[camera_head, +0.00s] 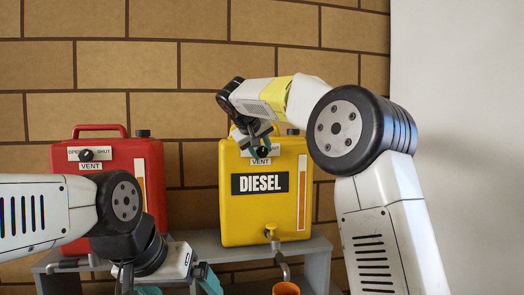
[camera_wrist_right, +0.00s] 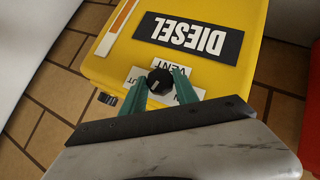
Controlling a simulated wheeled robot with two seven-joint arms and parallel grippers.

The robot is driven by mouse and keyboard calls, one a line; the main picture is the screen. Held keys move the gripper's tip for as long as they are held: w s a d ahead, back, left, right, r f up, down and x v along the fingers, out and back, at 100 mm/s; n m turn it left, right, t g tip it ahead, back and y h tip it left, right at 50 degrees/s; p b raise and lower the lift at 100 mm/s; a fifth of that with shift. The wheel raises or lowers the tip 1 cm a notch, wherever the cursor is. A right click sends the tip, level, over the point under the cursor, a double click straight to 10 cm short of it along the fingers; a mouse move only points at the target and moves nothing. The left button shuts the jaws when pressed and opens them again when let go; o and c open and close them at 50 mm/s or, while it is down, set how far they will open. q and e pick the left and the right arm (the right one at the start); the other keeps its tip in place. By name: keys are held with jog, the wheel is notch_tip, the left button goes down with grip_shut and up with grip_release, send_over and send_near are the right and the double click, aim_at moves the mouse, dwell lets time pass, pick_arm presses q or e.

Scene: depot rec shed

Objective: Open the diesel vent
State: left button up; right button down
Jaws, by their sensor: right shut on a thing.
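The yellow diesel tank (camera_head: 235,215) stands on a grey bench, with a black DIESEL label on its front. Its black vent knob (camera_head: 262,152) sits above the VENT plate, and it also shows in the right wrist view (camera_wrist_right: 160,80). My right gripper (camera_head: 257,147) is shut on this knob, with one teal finger on each side of it. The fingers cover parts of the OPEN and SHUT lettering. I cannot tell surely which way the knob's pale mark points. My left gripper (camera_head: 180,288) is low in front of the bench, fingers apart, with nothing seen between them.
A red tank (camera_head: 108,180) with its own vent knob (camera_head: 86,155) stands left of the yellow one. A tap (camera_head: 271,232) is on the yellow tank's lower front, above an orange cup (camera_head: 286,288). The grey bench (camera_head: 318,245) stands by a brick wall.

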jog(key=n+h, duration=0.1)
jog(key=n+t+h, duration=0.1)
jog(key=t+h, duration=0.1)
jog(key=h, duration=0.1)
jog(key=shift+s+a+f+n, duration=0.1)
jog(key=shift+a+f+n, duration=0.15)
jog(key=shift+n, duration=0.15)
jog(key=n+t+h, duration=0.1)
jog(key=n+h, duration=0.1)
jog(key=n+t+h, duration=0.1)
jog(key=shift+f+t, duration=0.25)
jog(key=shift+t, duration=0.05)
jog(key=shift+n, duration=0.3)
jog(key=c, duration=0.9)
grip_release()
jog(key=v, duration=0.7)
jog(key=shift+s+a+f, duration=0.15)
jog(key=shift+s+a, duration=0.1)
jog(key=shift+s, duration=0.05)
